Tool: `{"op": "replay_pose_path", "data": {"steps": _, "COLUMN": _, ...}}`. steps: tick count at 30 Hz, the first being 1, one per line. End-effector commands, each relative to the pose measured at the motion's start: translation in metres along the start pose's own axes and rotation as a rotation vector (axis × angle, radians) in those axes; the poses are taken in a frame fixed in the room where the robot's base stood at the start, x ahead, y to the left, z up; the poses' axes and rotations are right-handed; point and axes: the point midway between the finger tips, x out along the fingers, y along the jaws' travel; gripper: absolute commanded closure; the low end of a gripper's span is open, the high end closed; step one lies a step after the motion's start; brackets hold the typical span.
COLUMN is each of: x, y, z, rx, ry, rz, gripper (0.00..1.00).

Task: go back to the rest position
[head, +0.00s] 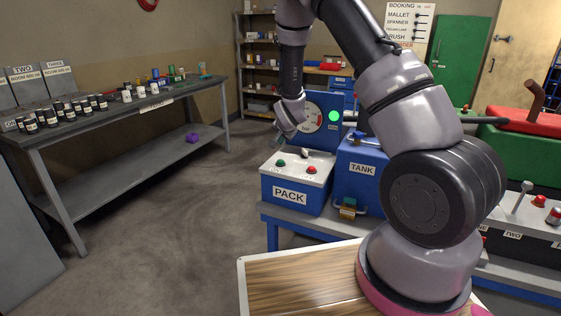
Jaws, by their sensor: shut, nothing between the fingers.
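My arm rises from its round base (415,265) on a wooden top and bends over to the left. My gripper (279,139) hangs at the end, above the back left of the blue PACK box (290,190). Its fingers are small in view and look closed, with nothing seen between them. The PACK box has a green button (281,163), a red button (311,170) and a small pale knob between them. I cannot tell whether the gripper touches anything.
A round gauge panel (318,118) and a blue TANK box (362,170) stand close beside the gripper. A long grey bench (110,118) with several small cans is at left. Shelves (262,60) stand behind. The floor (180,215) between is clear.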

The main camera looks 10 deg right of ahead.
Motion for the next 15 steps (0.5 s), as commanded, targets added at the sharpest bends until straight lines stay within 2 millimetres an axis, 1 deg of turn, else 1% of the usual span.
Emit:
{"op": "replay_pose_path", "data": {"steps": 2, "x": 0.0, "y": 0.0, "z": 0.0, "rx": 0.0, "ry": 0.0, "rz": 0.0, "gripper": 1.0}}
{"op": "replay_pose_path", "data": {"steps": 5, "x": -0.008, "y": -0.003, "z": -0.006, "rx": 0.004, "ry": -0.001, "rz": 0.001, "gripper": 1.0}}
{"op": "replay_pose_path", "data": {"steps": 8, "x": -0.032, "y": -0.01, "z": -0.021, "rx": 0.007, "ry": -0.009, "rz": 0.006, "gripper": 1.0}}
{"op": "replay_pose_path", "data": {"steps": 11, "x": -0.071, "y": -0.018, "z": -0.042, "rx": 0.009, "ry": -0.026, "rz": 0.013, "gripper": 1.0}}
{"op": "replay_pose_path", "data": {"steps": 12, "x": -0.089, "y": -0.02, "z": -0.051, "rx": 0.007, "ry": -0.035, "rz": 0.017, "gripper": 1.0}}
{"op": "replay_pose_path", "data": {"steps": 14, "x": -0.117, "y": -0.023, "z": -0.061, "rx": 0.0, "ry": -0.05, "rz": 0.02, "gripper": 1.0}}
{"op": "replay_pose_path", "data": {"steps": 15, "x": -0.135, "y": -0.023, "z": -0.068, "rx": -0.004, "ry": -0.062, "rz": 0.022, "gripper": 1.0}}
